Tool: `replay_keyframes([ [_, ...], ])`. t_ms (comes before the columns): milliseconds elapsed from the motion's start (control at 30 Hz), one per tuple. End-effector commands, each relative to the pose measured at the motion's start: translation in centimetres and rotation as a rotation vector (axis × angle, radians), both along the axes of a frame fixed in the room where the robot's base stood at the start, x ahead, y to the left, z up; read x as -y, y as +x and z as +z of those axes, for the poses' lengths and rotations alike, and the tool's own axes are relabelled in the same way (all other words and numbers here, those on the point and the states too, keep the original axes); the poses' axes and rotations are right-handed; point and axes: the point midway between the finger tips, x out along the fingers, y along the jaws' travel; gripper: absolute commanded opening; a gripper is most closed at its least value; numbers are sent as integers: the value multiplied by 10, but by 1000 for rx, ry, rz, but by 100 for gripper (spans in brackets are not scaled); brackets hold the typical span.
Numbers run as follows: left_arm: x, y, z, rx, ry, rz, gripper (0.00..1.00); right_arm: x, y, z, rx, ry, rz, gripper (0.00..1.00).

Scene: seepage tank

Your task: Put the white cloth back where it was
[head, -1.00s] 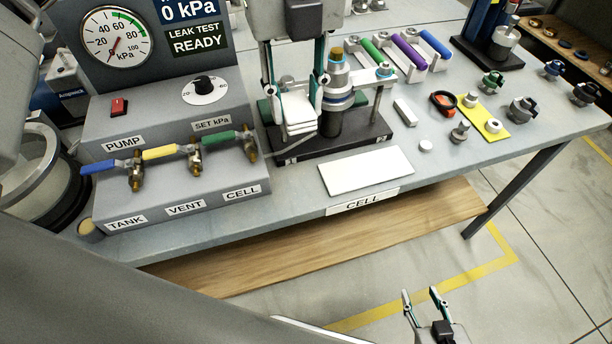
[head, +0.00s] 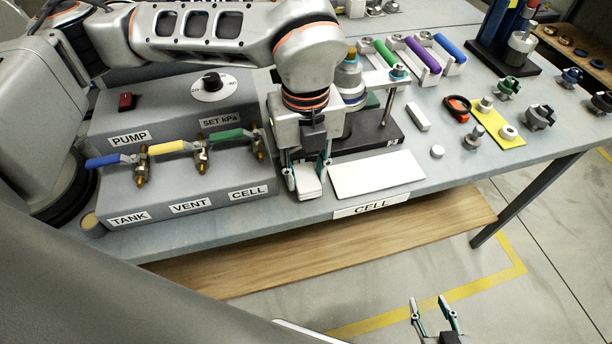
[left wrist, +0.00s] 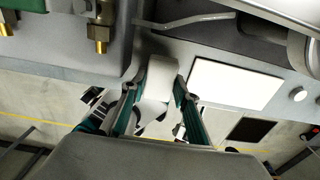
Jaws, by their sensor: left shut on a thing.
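The white cloth (head: 307,186) is a folded white pad between the fingers of my left gripper (head: 309,178). It is near the front of the bench, just left of a flat white panel (head: 378,175). In the left wrist view the cloth (left wrist: 158,82) sits between the two teal fingers, with the panel to its right. I cannot tell whether the cloth touches the bench top. My right gripper (head: 433,308) is open and empty, low over the floor in front of the bench.
The grey control box (head: 190,200) with the TANK, VENT and CELL valves is close on the left. An orange-black tool (head: 457,108), a yellow mat (head: 497,128) and several fittings lie to the right. The bench front edge is near.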

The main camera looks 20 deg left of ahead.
Motion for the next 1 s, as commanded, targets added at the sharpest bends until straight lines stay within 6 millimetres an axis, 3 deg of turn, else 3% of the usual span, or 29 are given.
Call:
replay_keyframes([
  [100,0,-1,-17,-4,0,-1,13,0,-1,-3,-3,-1,1,40],
  [500,0,0,-21,-1,0,-1,13,-2,-7,-6,-12,0,3,40],
  [533,0,0,-22,-1,0,-1,32,-2,-7,-6,-13,-1,3,40],
  [567,0,0,-21,0,0,-1,37,-2,-8,-6,-13,-1,3,40],
  [1000,0,1,-12,2,-1,-1,37,-2,-7,-3,-11,0,2,40],
])
